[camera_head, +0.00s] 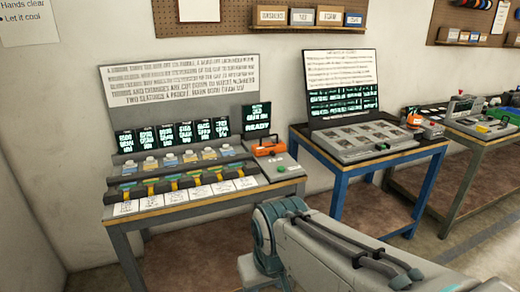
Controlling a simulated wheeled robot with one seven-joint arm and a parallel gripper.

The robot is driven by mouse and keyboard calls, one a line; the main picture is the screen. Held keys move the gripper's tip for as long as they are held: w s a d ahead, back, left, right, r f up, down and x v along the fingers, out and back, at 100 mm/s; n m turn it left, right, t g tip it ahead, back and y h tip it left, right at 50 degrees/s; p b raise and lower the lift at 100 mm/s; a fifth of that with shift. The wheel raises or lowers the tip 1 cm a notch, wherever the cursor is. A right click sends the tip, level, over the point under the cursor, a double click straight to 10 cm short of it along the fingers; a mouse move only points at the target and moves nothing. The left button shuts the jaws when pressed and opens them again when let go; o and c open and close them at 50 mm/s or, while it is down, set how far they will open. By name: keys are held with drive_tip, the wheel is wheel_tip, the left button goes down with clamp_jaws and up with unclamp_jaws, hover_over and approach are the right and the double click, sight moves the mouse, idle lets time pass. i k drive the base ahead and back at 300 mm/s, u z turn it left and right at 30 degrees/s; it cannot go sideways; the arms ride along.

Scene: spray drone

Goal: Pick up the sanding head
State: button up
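I cannot make out for sure which thing is the sanding head. A small orange and dark item (414,119) stands at the right end of the blue-legged bench, too small to identify. A grey device with a red top (461,104) stands on the far right bench, also unclear. An orange and black item (268,148) lies at the right rear of the left bench. My arm crosses the lower right of the head view, but my gripper is not in view.
The left bench (208,207) holds rows of small parts, white cards and dark screens. The blue-legged bench (345,160) carries a grey compartment tray (353,138) and an upright panel (341,85). The far right bench (484,134) is cluttered. Bare floor shows below the benches.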

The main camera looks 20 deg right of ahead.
sight(276, 145)
drive_tip(key=z, duration=0.5)
drive_tip(key=k, duration=0.6)
drive_tip(key=z, duration=1.2)
drive_tip(key=i, duration=2.5)
drive_tip(key=u, duration=1.4)
drive_tip(key=i, duration=0.75)
drive_tip(key=u, duration=0.7)
